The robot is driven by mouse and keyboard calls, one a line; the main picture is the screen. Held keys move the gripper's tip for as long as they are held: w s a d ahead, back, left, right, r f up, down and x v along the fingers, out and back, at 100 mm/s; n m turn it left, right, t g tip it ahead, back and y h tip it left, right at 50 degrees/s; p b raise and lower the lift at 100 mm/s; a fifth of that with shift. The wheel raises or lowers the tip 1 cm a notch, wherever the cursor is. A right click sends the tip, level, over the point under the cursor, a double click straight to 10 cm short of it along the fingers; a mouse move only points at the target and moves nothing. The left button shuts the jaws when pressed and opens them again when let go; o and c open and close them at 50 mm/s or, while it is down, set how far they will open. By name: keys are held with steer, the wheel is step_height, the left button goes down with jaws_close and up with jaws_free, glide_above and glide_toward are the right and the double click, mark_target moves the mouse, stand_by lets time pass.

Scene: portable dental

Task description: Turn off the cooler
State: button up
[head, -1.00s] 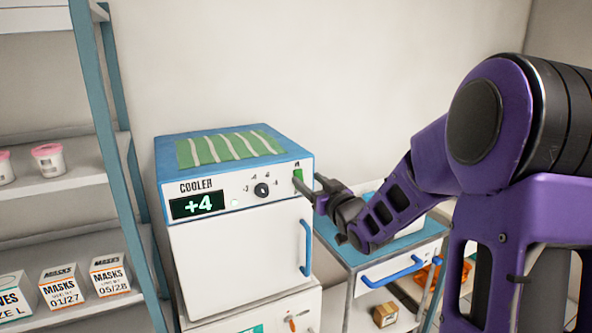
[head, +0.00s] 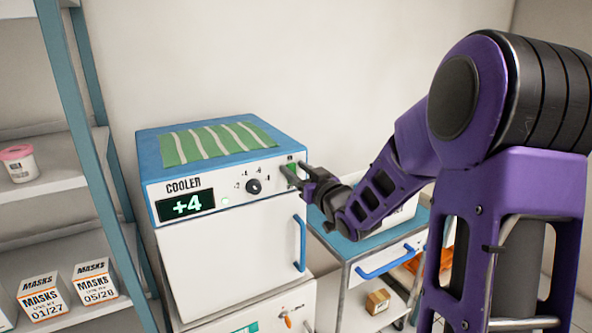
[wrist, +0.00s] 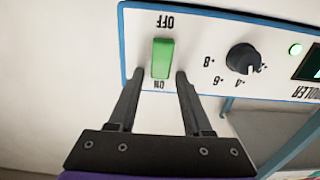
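The white and blue cooler (head: 232,262) stands left of my arm. Its display (head: 187,205) reads +4, and a small green light (wrist: 295,49) is lit. The green rocker switch (wrist: 162,58) is at the panel's right end in the head view (head: 291,168), partly covered by my gripper. The wrist view is upside down, with OFF at the picture's top and ON at its bottom. My gripper (wrist: 158,77) is open and empty, its fingertips on either side of the switch's ON end. I cannot tell whether they touch the panel.
A black dial (head: 253,186) sits left of the switch. A striped green cloth (head: 218,142) lies on top. A trolley (head: 400,245) stands at the right under my arm. A shelf (head: 65,185) with mask boxes is at the left.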

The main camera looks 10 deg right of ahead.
jaws_close()
steer(key=shift+f, duration=0.1)
